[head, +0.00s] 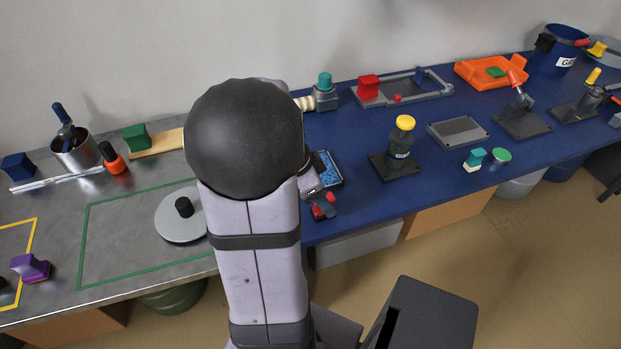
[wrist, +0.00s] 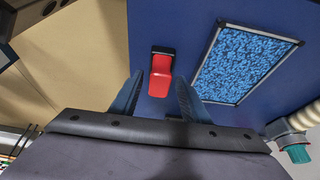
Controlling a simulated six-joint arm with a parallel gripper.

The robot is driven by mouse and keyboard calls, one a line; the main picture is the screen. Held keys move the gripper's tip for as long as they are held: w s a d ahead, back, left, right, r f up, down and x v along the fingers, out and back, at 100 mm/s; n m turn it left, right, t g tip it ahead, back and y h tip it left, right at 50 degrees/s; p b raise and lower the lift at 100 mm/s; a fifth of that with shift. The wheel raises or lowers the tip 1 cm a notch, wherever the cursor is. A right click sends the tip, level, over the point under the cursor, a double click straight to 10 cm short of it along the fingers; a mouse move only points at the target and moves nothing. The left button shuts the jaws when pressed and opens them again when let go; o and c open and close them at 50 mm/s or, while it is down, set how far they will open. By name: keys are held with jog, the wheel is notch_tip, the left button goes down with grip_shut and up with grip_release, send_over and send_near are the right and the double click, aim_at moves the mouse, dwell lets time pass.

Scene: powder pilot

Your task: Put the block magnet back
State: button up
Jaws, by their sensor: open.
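A red block with a dark end (wrist: 160,76) lies on the blue bench top near its front edge. It looks like the block magnet, though I cannot be sure. It also shows in the head view (head: 325,208), just below my gripper (head: 315,193). In the wrist view my gripper (wrist: 158,88) is open and empty. Its two dark fingers point toward the red block, which appears between and just beyond the tips. I cannot tell how far above the bench they are. My arm hides part of the bench in the head view.
A dark-framed tray with blue speckled filling (wrist: 245,64) lies right of the red block. A teal-capped fitting with a ribbed hose (head: 324,92) stands behind. A yellow-capped bottle (head: 402,138) stands to the right. The bench's front edge is close by, with floor beyond.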

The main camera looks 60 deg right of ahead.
jog(key=v, duration=1.1)
jog(key=shift+a, duration=0.1)
jog(key=w+a+f+n, duration=0.2)
jog(key=w+a+n, duration=0.1)
jog(key=a+n, duration=0.1)
jog(key=w+a+f+n+t+y, duration=0.1)
jog(key=w+a+f+n, duration=0.1)
jog(key=w+a+n, duration=0.2)
jog(key=w+a+f+n+t, duration=0.1)
jog(key=w+a+f+n, duration=0.2)
jog(key=a+n, duration=0.3)
jog(key=shift+w+a+f, duration=0.15)
jog(key=shift+w+a, duration=0.35)
jog(key=shift+a, duration=0.25)
jog(key=a+f+n+y, duration=0.1)
jog(key=a+f+n, duration=0.1)
jog(key=a+n, duration=0.4)
jog(key=a+f+n+t+y, duration=0.1)
jog(key=a+f+n, duration=0.2)
jog(key=a+n, duration=0.4)
jog(key=shift+s+a, duration=0.2)
jog(key=shift+a, duration=0.85)
